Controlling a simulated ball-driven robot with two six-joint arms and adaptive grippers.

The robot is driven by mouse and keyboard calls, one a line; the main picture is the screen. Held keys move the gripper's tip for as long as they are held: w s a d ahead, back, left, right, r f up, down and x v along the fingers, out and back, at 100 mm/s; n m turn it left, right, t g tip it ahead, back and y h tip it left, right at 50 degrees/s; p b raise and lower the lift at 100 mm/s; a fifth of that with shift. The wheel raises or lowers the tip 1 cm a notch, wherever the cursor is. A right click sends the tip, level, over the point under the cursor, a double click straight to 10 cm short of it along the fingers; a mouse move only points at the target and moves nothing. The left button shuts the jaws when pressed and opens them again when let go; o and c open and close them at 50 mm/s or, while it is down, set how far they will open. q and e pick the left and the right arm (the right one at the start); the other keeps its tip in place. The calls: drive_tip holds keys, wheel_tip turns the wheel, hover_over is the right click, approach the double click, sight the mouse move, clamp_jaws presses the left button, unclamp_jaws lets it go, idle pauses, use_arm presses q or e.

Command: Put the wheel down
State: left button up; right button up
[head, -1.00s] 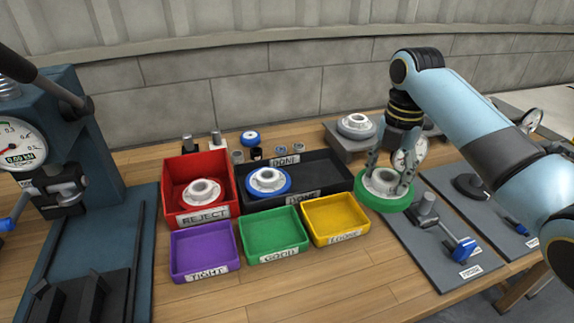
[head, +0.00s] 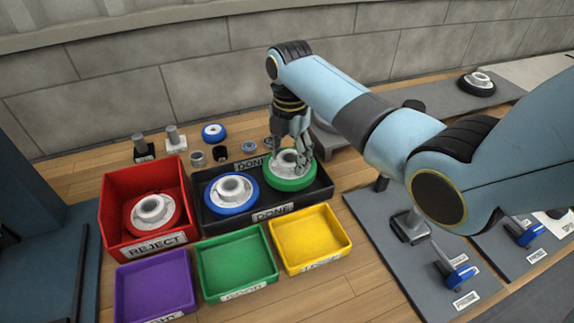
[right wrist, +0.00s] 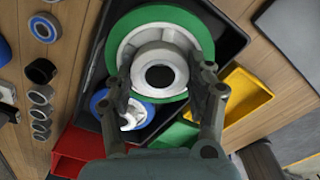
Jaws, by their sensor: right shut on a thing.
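My right gripper (head: 293,150) is shut on the white hub of a green-rimmed wheel (head: 287,180). The wheel is over the right part of the black tray labelled DONE (head: 322,183); I cannot tell whether it touches the tray floor. In the right wrist view the fingers (right wrist: 164,92) are at both sides of the hub of the green wheel (right wrist: 128,28). A blue-rimmed wheel (head: 231,193) lies in the left part of the tray, and it also shows in the right wrist view (right wrist: 133,112). My left gripper is not in view.
A red REJECT bin (head: 117,192) holding a red wheel (head: 152,212) stands left of the tray. Purple (head: 155,285), green (head: 236,268) and yellow (head: 310,238) bins stand in front, empty. Small parts and a small blue wheel (head: 213,132) stand behind. Grey mats with tools lie right.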

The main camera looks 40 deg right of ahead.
sight(290, 165)
drive_tip(key=shift+f, duration=1.5)
drive_tip(key=shift+f, duration=0.15)
drive_tip(key=o, duration=1.5)
drive_tip(key=shift+s, duration=0.1)
drive_tip(key=shift+o, duration=0.2)
wheel_tip(290, 165, up, 12)
drive_tip(key=shift+r, duration=0.2)
